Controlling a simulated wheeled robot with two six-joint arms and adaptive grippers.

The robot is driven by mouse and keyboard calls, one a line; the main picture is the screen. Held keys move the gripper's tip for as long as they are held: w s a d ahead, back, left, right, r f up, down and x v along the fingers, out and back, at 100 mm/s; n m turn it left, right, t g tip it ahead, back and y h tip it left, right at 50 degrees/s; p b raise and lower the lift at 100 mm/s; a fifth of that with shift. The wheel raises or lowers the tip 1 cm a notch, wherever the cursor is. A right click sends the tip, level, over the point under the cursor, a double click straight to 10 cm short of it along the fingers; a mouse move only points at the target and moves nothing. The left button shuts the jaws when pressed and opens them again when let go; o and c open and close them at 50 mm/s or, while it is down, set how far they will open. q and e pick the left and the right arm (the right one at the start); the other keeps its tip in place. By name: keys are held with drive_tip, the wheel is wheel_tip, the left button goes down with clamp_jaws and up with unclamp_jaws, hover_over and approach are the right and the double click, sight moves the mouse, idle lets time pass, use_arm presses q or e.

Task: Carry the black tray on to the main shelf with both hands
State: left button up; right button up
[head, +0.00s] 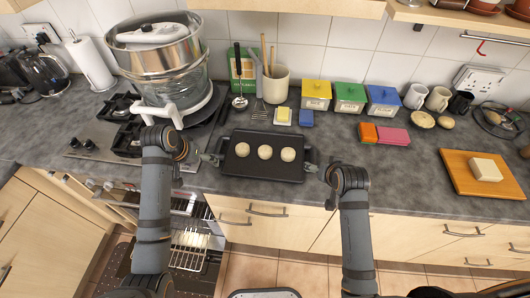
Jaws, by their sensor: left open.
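The black tray (262,172) lies flat on the grey counter near its front edge, with a handle at each end. Three pale round dough balls (265,152) sit in a row on it. My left gripper (210,158) is open at the tray's left handle; I cannot tell whether it touches. My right gripper (318,170) is by the right handle, small and partly hidden by my wrist, so its jaw state is unclear. A wooden wall shelf (455,16) shows at the top right; I cannot tell whether it is the main shelf.
A hob (95,145) with a large steel pot (155,45) stands left of the tray. Behind the tray are a butter dish (283,117), a utensil crock (275,85) and coloured boxes (349,97). A wooden board (475,185) lies at right. Counter right of the tray is fairly clear.

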use_arm(q)
approach(219, 154)
use_arm(e)
drive_tip(key=shift+m+t, duration=0.4)
drive_tip(key=shift+t, duration=0.1)
drive_tip(key=w+r, duration=0.1)
drive_tip(key=w, duration=0.1)
drive_tip(key=w+a+r, duration=0.1)
drive_tip(key=shift+w+a+r, duration=0.15)
drive_tip(key=shift+w+r, duration=0.15)
drive_tip(key=shift+w, duration=0.05)
use_arm(q)
drive_tip(key=shift+a+r+h, duration=0.3)
drive_tip(key=shift+r, duration=0.1)
use_arm(e)
drive_tip(key=shift+s, duration=0.1)
use_arm(q)
drive_tip(key=x, duration=1)
drive_tip(key=shift+w+f, duration=0.15)
drive_tip(key=shift+f, duration=0.05)
use_arm(e)
drive_tip(key=x, duration=1)
drive_tip(key=shift+w+a+f, duration=0.1)
drive_tip(key=shift+w+f, duration=0.05)
drive_tip(key=shift+w, duration=0.05)
use_arm(q)
drive_tip(key=c, duration=1.7)
use_arm(e)
drive_tip(key=c, duration=1.7)
